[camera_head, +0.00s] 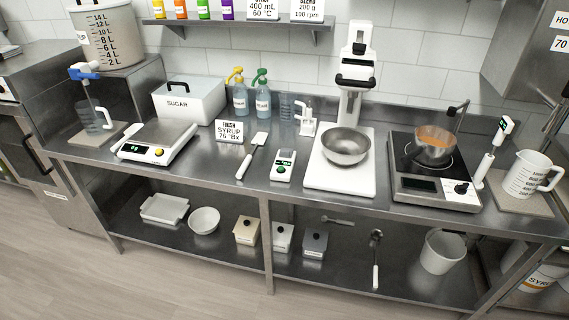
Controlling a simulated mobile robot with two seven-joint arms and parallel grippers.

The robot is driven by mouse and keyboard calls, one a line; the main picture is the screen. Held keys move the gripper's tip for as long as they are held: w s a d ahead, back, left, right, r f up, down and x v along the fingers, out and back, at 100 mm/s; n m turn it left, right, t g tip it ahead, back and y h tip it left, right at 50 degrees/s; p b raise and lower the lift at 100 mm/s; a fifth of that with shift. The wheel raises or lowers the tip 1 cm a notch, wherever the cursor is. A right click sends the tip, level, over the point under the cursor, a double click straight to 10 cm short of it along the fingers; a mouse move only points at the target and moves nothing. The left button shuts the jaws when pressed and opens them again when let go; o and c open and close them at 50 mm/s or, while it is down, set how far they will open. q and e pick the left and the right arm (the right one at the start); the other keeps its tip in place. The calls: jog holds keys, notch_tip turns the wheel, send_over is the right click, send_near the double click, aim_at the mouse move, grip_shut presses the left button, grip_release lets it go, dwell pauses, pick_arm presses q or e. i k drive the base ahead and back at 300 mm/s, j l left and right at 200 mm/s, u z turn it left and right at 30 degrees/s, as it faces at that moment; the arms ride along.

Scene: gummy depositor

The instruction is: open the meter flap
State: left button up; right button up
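A small white handheld meter (283,168) lies on the steel counter, left of the white mixer base. It has a green spot or display near its lower end and a dark part at its far end. The flap is too small to make out, so I cannot tell whether it is open or shut. Neither of my grippers shows in this view.
A scale (157,143) and a hotplate (432,178) stand farther off. The counter before the meter is clear.

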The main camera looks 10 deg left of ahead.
aim_at(286, 152)
jog(key=i+j+z, duration=0.1)
jog(key=j, duration=0.35)
jog(key=i+j+z, duration=0.1)
jog(key=j, duration=0.35)
jog(key=i+j+z, duration=0.1)
jog(key=j, duration=0.35)
jog(key=i+j+z, duration=0.1)
jog(key=j, duration=0.35)
jog(key=i, duration=0.1)
